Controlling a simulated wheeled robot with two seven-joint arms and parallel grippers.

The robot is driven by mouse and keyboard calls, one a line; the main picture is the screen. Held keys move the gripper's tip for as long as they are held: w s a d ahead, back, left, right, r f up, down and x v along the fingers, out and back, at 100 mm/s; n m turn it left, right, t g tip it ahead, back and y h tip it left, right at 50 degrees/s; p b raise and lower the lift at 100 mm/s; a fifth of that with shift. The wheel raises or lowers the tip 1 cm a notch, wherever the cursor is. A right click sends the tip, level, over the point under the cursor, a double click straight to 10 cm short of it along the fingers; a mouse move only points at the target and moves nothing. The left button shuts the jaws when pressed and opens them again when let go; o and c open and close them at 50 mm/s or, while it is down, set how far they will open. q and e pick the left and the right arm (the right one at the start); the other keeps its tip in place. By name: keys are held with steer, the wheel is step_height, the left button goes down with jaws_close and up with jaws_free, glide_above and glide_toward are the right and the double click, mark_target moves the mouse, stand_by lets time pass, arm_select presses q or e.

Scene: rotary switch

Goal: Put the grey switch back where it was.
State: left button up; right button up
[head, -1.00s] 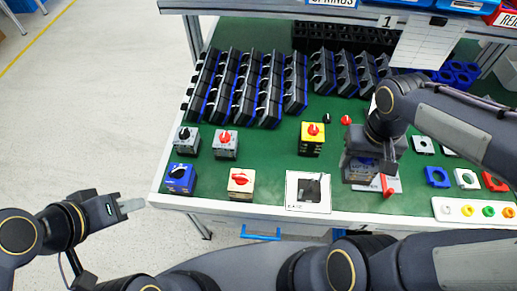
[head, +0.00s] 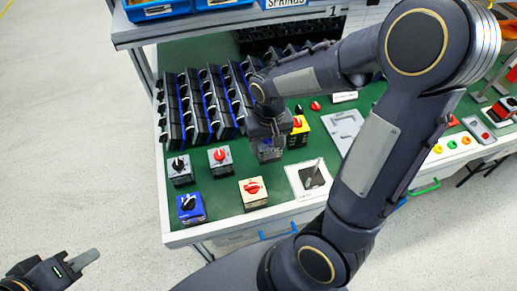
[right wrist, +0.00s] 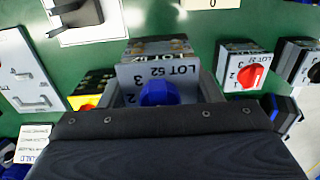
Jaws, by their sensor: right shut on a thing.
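A grey switch with a blue knob (right wrist: 152,92) is between the jaws of my right gripper (right wrist: 150,100). Its plate reads LOT 52 in the right wrist view. In the head view my right gripper (head: 268,138) holds the grey switch (head: 269,153) between a grey switch with a red knob (head: 220,160) and a yellow switch (head: 299,125). The gripper hides part of it, and I cannot tell whether its base touches the green table. My left gripper (head: 84,261) is off the table at the lower left, empty; its opening is unclear.
A grey switch with a black knob (head: 180,168), a blue switch (head: 190,207) and a cream switch (head: 253,191) stand nearby. A white panel with a lever (head: 309,180) lies to the right. Rows of black bins (head: 208,100) stand behind. My right arm crosses the right side.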

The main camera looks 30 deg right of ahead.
steer(key=w+f, duration=0.4)
steer(key=f, duration=0.1)
steer(key=shift+f, duration=0.1)
steer(key=shift+w+f, duration=0.1)
steer(key=shift+f, duration=1.5)
steer(key=shift+f, duration=0.15)
steer(key=o, duration=1.2)
